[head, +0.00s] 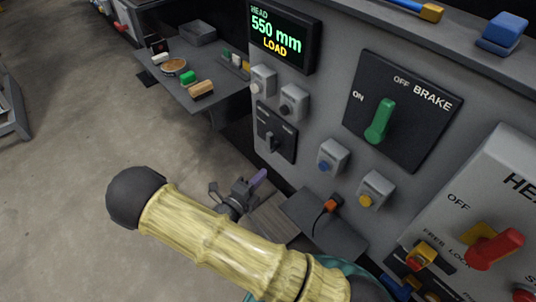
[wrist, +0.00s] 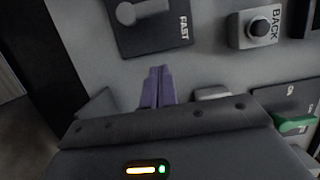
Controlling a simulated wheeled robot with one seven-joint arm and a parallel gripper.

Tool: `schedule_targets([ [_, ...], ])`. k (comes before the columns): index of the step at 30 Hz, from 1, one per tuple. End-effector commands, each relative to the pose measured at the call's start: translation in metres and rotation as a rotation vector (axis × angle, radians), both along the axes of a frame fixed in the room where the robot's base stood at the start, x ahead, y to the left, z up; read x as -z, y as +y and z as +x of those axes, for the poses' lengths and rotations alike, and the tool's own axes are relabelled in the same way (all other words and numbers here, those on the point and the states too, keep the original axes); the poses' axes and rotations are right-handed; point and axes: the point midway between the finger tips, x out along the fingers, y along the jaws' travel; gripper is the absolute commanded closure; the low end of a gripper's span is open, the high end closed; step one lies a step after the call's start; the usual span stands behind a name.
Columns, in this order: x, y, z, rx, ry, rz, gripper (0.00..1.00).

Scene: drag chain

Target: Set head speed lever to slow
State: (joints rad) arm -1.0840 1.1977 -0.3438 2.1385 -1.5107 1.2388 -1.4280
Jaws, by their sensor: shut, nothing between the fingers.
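The head speed lever (head: 271,141) is a small grey handle on a dark plate (head: 287,148) low on the panel's left side. Its labels are too small to read in the head view. In the wrist view, its round grey knob (wrist: 127,13) shows at the top left, and the plate (wrist: 150,42) carries the word FAST at its right end. My gripper (head: 260,177) has purple fingers, below and left of the plate in the head view. In the wrist view, the fingers (wrist: 157,86) are together and empty, apart from the lever.
Buttons (head: 294,100) sit above the plate; a button marked BACK (wrist: 261,28) is near it in the wrist view. The green brake lever (head: 380,121) is to the right. A grey shelf (head: 325,225) with an orange plug juts out below. A side table (head: 205,105) holds small items.

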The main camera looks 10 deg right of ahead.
Motion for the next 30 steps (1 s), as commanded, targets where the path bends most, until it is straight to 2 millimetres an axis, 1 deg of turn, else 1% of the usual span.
schedule_targets([
  [4,0.0,-0.008,0.007,0.004,-0.001,0.001,1.0],
  [8,0.0,-0.02,0.021,0.006,-0.001,0.001,1.0],
  [20,0.0,-0.068,0.073,0.006,-0.001,0.001,1.0],
  [24,0.001,-0.055,0.092,0.001,-0.004,0.006,1.0],
  [27,0.001,-0.048,0.101,0.001,-0.003,0.004,1.0],
  [30,0.0,-0.046,0.106,0.003,-0.001,0.003,1.0],
])
